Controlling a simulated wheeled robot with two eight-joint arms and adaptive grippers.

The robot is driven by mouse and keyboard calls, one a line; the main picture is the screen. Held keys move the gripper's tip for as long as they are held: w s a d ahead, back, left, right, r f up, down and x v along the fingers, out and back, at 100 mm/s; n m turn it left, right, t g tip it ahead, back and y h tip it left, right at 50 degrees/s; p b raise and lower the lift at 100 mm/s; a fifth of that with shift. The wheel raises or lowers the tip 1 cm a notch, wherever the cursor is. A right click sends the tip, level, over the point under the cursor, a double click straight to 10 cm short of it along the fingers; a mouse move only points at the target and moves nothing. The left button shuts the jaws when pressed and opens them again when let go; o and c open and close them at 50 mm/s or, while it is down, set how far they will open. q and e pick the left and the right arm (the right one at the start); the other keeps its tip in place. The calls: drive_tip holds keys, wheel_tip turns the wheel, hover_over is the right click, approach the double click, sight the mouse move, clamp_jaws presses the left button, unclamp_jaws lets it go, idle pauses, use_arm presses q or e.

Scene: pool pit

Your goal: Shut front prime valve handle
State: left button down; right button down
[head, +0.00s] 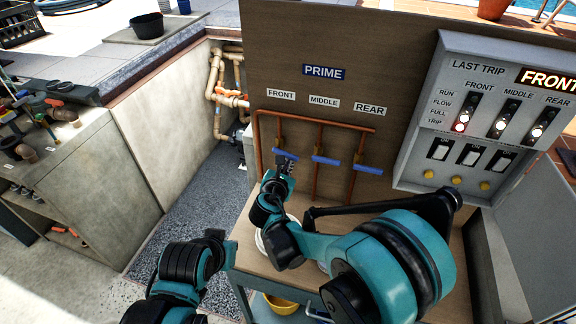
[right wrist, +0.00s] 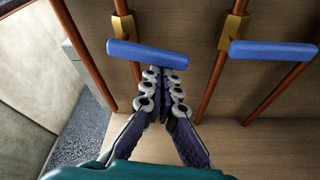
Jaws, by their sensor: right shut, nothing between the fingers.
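The front prime valve handle (head: 284,154) is a blue bar on the leftmost copper pipe, below the FRONT label (head: 281,94). In the right wrist view the front handle (right wrist: 147,54) lies crosswise to its pipe, tilted slightly down to the right. My right gripper (head: 287,166) is shut and empty. In the right wrist view its closed fingertips (right wrist: 160,72) are just below the right half of the bar; I cannot tell whether they touch it. My left arm shows at the lower left of the head view, but its finger state cannot be made out.
The middle handle (head: 325,161) and rear handle (head: 368,169) also lie crosswise on their pipes to the right. A grey control box (head: 484,120) stands out on the right. A concrete wall (head: 160,130) bounds the left.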

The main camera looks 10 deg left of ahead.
drive_tip(key=shift+w+a+r, duration=0.1)
drive_tip(key=shift+a+r, duration=0.1)
drive_tip(key=shift+a, duration=0.4)
drive_tip(key=shift+f, duration=0.1)
